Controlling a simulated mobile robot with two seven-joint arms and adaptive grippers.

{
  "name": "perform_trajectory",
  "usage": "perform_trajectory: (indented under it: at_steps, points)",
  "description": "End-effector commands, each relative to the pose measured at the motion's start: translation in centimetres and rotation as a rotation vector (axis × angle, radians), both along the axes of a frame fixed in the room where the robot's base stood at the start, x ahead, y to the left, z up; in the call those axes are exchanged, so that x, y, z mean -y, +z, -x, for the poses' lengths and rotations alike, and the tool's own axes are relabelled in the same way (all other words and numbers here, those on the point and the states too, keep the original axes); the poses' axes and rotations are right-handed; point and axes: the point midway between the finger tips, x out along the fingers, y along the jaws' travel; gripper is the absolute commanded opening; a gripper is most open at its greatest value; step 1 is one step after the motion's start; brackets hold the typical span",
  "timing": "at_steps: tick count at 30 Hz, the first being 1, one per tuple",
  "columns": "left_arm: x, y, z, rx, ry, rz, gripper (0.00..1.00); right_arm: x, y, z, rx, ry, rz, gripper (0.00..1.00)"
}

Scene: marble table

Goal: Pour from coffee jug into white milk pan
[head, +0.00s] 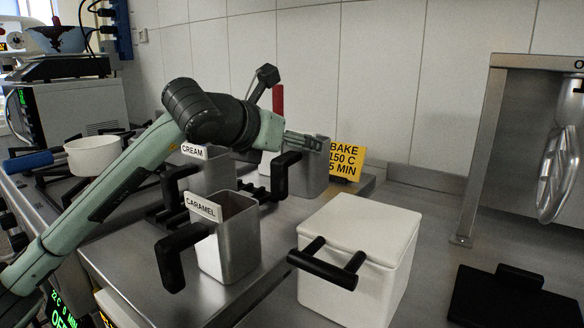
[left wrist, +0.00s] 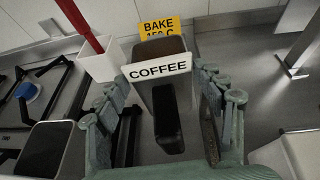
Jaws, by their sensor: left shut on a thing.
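The coffee jug (head: 312,180) is a square metal jug with a black handle, upright at the back of the counter behind the caramel jug. In the left wrist view the jug (left wrist: 162,46) carries a COFFEE label, and its black handle points towards me. My left gripper (head: 310,142) is at the top of the jug, shut on it, with fingers on both sides in the wrist view (left wrist: 160,82). My right gripper is out of view.
Metal jugs labelled CREAM (head: 212,172) and CARAMEL (head: 230,235) stand near my left arm. A white lidded box (head: 365,250) stands at front right. A white container (left wrist: 100,62) with a red stick is beside the coffee jug. A yellow BAKE sign (head: 346,160) is behind.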

Motion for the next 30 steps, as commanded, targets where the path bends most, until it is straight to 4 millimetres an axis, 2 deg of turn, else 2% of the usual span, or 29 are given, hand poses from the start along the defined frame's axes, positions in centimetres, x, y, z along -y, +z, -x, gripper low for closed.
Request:
perform_trajectory:
  at_steps: [4, 8, 10, 13, 22, 23, 27, 30]
  points:
    - [0.0, -1.1, 0.0, 0.000, 0.000, 0.001, 0.39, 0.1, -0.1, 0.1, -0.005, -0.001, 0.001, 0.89]
    - [-0.1, -3.3, 0.0, -0.002, 0.000, 0.000, 0.39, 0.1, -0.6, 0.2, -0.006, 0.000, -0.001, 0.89]
    - [0.0, -4.5, 0.0, -0.001, -0.001, 0.001, 0.39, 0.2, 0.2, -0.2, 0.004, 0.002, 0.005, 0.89]
    - [0.0, -4.8, 0.0, 0.004, 0.000, 0.002, 0.39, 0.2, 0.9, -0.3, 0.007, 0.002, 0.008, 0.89]
    - [0.0, -4.9, 0.0, 0.003, 0.000, 0.001, 0.39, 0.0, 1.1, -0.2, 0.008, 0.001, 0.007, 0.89]
    - [0.0, -5.0, 0.0, 0.000, 0.000, 0.000, 0.70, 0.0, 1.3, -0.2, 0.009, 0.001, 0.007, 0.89]
    - [0.0, -4.9, 0.0, 0.000, 0.000, 0.000, 0.87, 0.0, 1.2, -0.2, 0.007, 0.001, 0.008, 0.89]
    - [0.0, -4.9, 0.0, 0.000, 0.000, 0.000, 0.89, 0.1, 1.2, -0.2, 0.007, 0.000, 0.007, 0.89]
